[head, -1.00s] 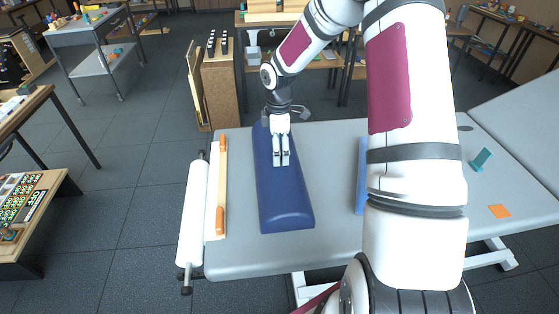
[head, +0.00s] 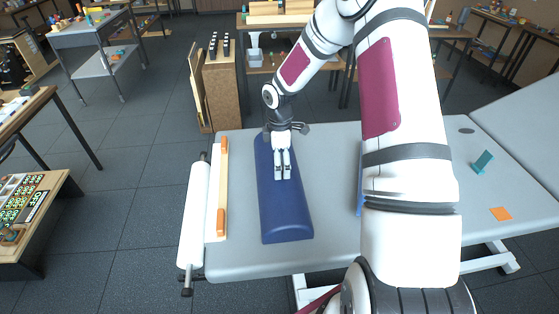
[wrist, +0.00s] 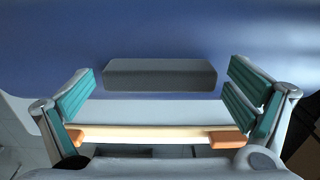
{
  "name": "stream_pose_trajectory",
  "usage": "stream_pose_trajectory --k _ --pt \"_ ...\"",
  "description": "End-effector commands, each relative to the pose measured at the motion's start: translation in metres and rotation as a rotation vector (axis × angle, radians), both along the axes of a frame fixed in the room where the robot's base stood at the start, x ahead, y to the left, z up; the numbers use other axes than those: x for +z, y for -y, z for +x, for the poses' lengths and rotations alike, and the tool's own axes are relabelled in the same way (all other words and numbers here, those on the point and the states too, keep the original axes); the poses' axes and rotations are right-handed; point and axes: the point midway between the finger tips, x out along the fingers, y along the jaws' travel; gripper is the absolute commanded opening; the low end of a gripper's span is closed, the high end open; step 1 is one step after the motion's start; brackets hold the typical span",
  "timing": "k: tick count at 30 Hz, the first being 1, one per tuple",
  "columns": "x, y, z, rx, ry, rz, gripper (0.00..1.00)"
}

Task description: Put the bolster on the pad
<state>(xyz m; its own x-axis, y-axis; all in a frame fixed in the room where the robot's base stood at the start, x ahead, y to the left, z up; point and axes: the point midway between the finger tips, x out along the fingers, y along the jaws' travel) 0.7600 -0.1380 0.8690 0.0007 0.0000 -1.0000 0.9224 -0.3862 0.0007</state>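The long, dark blue bolster (head: 284,215) lies lengthwise on the grey padded table (head: 335,150), left of my arm. My gripper (head: 282,176) is over its far half, pointing down. In the wrist view, the blue surface (wrist: 60,45) fills the top, with a dark grey block (wrist: 160,74) against it. My gripper's teal fingers (wrist: 162,90) stand wide apart at either side of the block, with a gap visible at each side. Whether they touch the bolster is unclear. A lighter blue flat piece (head: 360,195), possibly the pad, shows beside my arm, which hides most of it.
A wooden bar with orange ends (head: 222,185) lies along the table's left edge, beside a white roll (head: 193,215). A teal block (head: 483,161) and an orange square (head: 501,214) lie at the right. A wooden cabinet (head: 220,90) stands behind the table.

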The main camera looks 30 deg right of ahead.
Motion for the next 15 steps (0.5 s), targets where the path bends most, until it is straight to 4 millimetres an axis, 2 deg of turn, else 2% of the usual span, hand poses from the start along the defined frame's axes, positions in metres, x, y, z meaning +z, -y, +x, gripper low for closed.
stream_pose_trajectory --k 10,15 --pt "0.003 0.0 0.0 -0.001 0.0 0.0 1.0" --pt "0.023 0.001 0.001 -0.002 0.003 -0.002 1.0"
